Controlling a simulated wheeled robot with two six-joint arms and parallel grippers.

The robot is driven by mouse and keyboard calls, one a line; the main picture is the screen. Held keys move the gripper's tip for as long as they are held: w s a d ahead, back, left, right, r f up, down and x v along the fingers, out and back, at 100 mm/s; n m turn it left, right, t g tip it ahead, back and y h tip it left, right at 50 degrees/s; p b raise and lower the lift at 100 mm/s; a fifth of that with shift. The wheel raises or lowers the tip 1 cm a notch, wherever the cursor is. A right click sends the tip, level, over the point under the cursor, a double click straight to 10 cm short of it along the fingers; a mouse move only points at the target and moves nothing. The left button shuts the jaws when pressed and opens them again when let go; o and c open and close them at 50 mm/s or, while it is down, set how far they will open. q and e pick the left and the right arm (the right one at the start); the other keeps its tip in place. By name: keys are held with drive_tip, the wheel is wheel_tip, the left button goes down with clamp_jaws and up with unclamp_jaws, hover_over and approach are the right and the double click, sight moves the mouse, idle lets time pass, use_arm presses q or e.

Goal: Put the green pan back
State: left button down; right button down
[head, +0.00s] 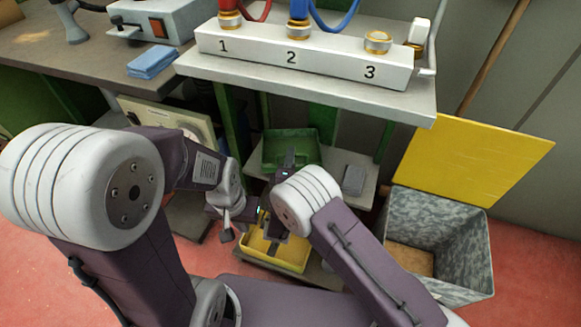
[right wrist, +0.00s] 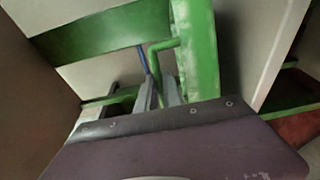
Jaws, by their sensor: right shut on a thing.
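The green pan (head: 302,143) is under the numbered bench, over a low grey shelf; I cannot tell whether it rests on it. My right gripper (head: 290,157) is at the pan's near side, shut on it. In the right wrist view the two grey fingers (right wrist: 158,95) are at a bent green handle (right wrist: 155,52). The right arm hides part of the pan's front. My left gripper (head: 258,213) is lower and to the left, above the yellow pan (head: 291,258). Its fingertips are too small and covered to tell their opening.
A grey block (head: 353,180) lies on the low shelf (head: 367,166), right of the green pan. Green bench legs (head: 228,115) stand close by. An open grey bin (head: 465,245) with a yellow lid (head: 475,160) is on the right. The numbered bench top (head: 300,85) overhangs the shelf.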

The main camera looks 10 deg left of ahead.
drive_tip(key=shift+f+b, duration=1.45)
drive_tip(key=shift+f, duration=0.75)
drive_tip(key=c, duration=1.5)
unclamp_jaws()
drive_tip(key=shift+r, duration=0.1)
drive_tip(key=shift+r+p, duration=0.3)
drive_tip(key=shift+p, duration=0.1)
drive_tip(key=s+p, duration=0.2)
drive_tip(key=s, duration=0.5)
drive_tip(key=shift+s+d+f+p, duration=0.15)
drive_tip(key=shift+s+p, duration=0.15)
drive_tip(key=shift+p, duration=0.05)
